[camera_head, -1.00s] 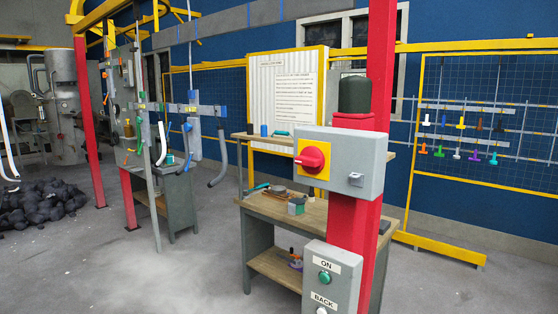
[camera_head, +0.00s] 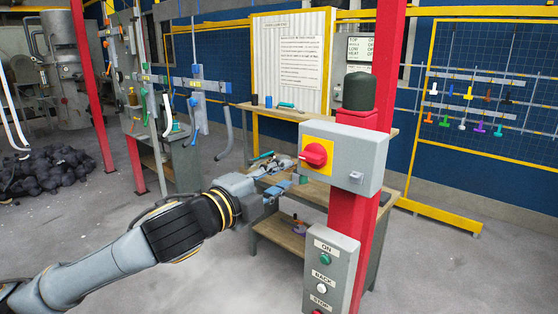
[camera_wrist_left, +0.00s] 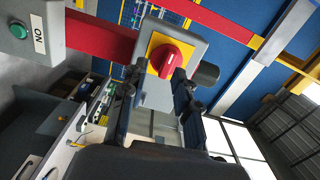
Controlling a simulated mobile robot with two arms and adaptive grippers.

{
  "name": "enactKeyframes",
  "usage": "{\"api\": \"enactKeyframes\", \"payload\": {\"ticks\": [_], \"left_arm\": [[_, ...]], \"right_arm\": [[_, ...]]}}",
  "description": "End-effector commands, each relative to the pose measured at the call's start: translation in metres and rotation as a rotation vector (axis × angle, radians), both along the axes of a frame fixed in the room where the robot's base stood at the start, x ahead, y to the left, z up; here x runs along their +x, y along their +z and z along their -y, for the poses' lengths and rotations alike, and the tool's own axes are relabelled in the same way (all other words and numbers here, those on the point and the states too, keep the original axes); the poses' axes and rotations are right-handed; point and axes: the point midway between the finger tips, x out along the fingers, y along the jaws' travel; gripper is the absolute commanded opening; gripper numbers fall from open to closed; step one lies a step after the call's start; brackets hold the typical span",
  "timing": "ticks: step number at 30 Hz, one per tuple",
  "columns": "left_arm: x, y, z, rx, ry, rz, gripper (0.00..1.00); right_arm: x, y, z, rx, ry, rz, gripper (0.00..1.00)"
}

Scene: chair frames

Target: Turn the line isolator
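The line isolator is a red rotary knob (camera_head: 315,155) on a yellow plate, on the front of a grey box (camera_head: 358,152) fixed to a red post. My left gripper (camera_head: 292,172) is just left of the knob in the head view, with its fingers pointing toward it. In the left wrist view the red knob (camera_wrist_left: 171,60) lies ahead, close to the two dark fingertips (camera_wrist_left: 153,82). The fingers are spread apart with a gap between them and look empty. I cannot tell whether a fingertip touches the knob. My right gripper is not in view.
A control box (camera_head: 332,268) with ON, BACK and STOP buttons sits lower on the red post (camera_head: 384,70). A workbench (camera_head: 285,232) stands behind the post. A tool rack (camera_head: 470,105) is at the right. The grey floor on the right is clear.

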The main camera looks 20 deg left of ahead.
Motion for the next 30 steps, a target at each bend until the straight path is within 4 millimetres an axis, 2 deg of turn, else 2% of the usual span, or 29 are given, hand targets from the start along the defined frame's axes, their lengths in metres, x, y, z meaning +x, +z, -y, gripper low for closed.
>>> {"api": "enactKeyframes", "payload": {"ticks": [1,3,6,17,21,29,30], "left_arm": [[-0.008,0.010,0.003,0.024,-0.009,0.017,0.30],[-0.015,0.016,0.007,0.043,-0.017,0.029,0.30],[-0.013,0.018,0.010,0.052,-0.020,0.034,0.30],[0.029,0.018,0.026,0.048,-0.022,0.034,0.30],[0.044,0.020,0.031,0.048,-0.021,0.032,0.30],[0.057,0.017,0.035,0.049,-0.020,0.033,0.30],[0.057,0.017,0.035,0.049,-0.020,0.034,0.22]], "right_arm": [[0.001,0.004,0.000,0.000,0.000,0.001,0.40],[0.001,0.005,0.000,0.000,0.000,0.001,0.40],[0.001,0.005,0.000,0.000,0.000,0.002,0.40],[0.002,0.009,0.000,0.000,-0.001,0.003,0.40],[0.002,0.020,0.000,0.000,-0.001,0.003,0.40],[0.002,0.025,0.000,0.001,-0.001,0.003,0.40],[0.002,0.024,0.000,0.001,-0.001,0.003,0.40]]}}
